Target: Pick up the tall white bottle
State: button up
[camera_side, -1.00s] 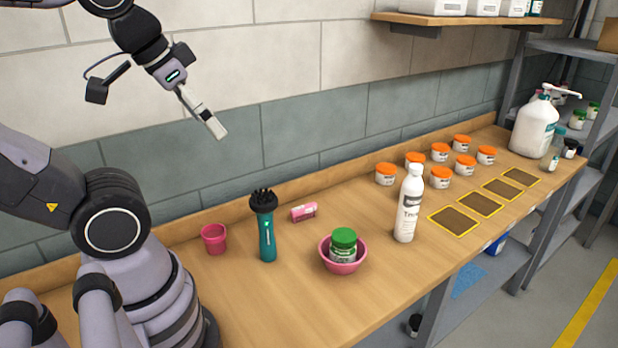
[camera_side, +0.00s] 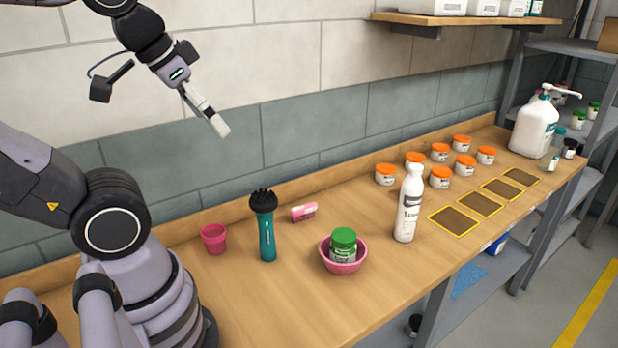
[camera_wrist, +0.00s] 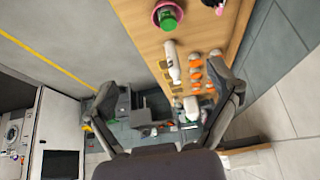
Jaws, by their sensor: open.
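The tall white bottle (camera_side: 409,205) stands upright on the wooden bench near its front edge, between the pink bowl and the yellow-edged dark squares. It also shows in the wrist view (camera_wrist: 172,62), above and between the finger tips. My gripper (camera_side: 219,127) is high over the left part of the bench, well to the left of the bottle and far above it. In the wrist view my gripper (camera_wrist: 172,95) has its two fingers spread wide, with nothing held between them.
A pink bowl (camera_side: 329,263) holding a green-lidded jar (camera_side: 343,242) stands left of the bottle. A teal brush (camera_side: 266,230), pink cup (camera_side: 213,238) and pink item (camera_side: 303,212) are further left. Several orange-lidded jars (camera_side: 440,177) stand behind the bottle. A pump jug (camera_side: 534,125) is at the far end.

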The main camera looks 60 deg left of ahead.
jog(key=w+a+r+t, duration=0.1)
jog(key=w+a+t, duration=0.1)
jog(key=w, duration=1)
jog(key=m+t+h, duration=0.5)
jog(key=t, duration=0.2)
send_over(400, 205)
jog(key=s+a, duration=0.1)
jog(key=a, duration=0.2)
notch_tip(400, 205, down, 26)
jog(key=f+h, duration=0.1)
jog(key=f, duration=0.1)
jog(key=s+d+f+t+h, duration=0.1)
jog(key=f, duration=0.2)
jog(key=s+f, duration=0.1)
jog(key=f, duration=0.1)
jog(key=shift+s+d+f+t+h, duration=0.2)
jog(key=shift+f+t+h, duration=0.1)
jog(key=shift+f+h, duration=0.1)
jog(key=x, duration=0.6)
jog(key=shift+w+d, duration=0.1)
jog(key=shift+w, duration=0.25)
jog(key=c, duration=1.3)
